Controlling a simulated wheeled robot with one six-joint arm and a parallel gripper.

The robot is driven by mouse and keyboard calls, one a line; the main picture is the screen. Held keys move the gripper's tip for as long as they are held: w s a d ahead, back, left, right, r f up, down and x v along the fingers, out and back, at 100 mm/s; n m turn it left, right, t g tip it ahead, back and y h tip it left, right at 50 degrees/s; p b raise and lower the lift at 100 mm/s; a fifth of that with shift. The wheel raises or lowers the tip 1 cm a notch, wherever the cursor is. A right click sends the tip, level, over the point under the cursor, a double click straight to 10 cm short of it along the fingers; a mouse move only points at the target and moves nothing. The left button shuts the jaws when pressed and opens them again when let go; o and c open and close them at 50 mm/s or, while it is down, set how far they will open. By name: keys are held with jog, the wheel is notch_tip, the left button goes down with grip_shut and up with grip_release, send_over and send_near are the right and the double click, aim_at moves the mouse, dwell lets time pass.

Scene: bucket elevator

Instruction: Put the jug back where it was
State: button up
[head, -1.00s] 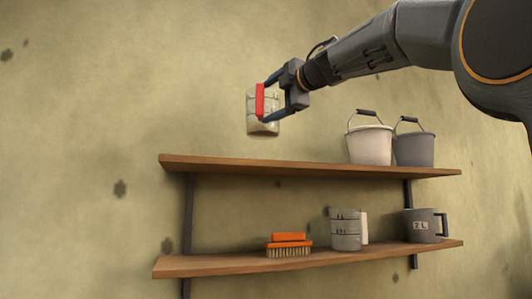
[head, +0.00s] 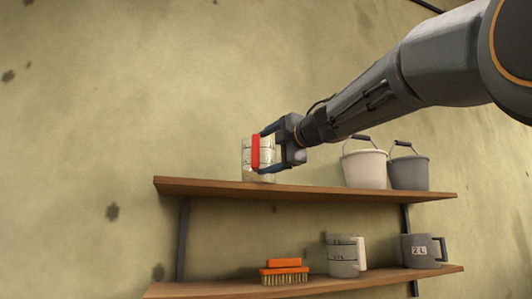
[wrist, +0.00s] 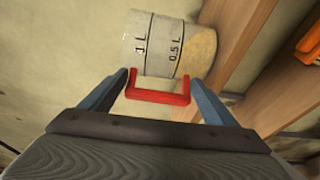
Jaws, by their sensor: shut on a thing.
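A pale, see-through measuring jug (head: 263,172) with a red handle is in the head view, at the left part of the upper shelf (head: 225,190). My gripper (head: 259,152) is shut on the red handle. The jug looks upright, its base at or just above the shelf top; I cannot tell whether it touches. In the wrist view the jug (wrist: 150,43) shows 1 L and 0.5 L marks, and its red handle (wrist: 158,97) lies between my fingers.
A white bucket (head: 365,169) and a grey bucket (head: 409,174) stand at the right of the upper shelf. The lower shelf (head: 210,289) holds an orange brush (head: 284,272), a grey-white jug (head: 343,257) and a dark 2 L jug (head: 418,251). The upper shelf's middle is clear.

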jog(key=o, duration=1)
jog(key=shift+f, duration=0.1)
jog(key=shift+o, duration=0.2)
jog(key=shift+s, duration=0.1)
jog(key=b+v, duration=0.3)
jog(key=v, duration=0.8)
jog(key=shift+s+d, duration=0.25)
jog(key=shift+s, duration=0.1)
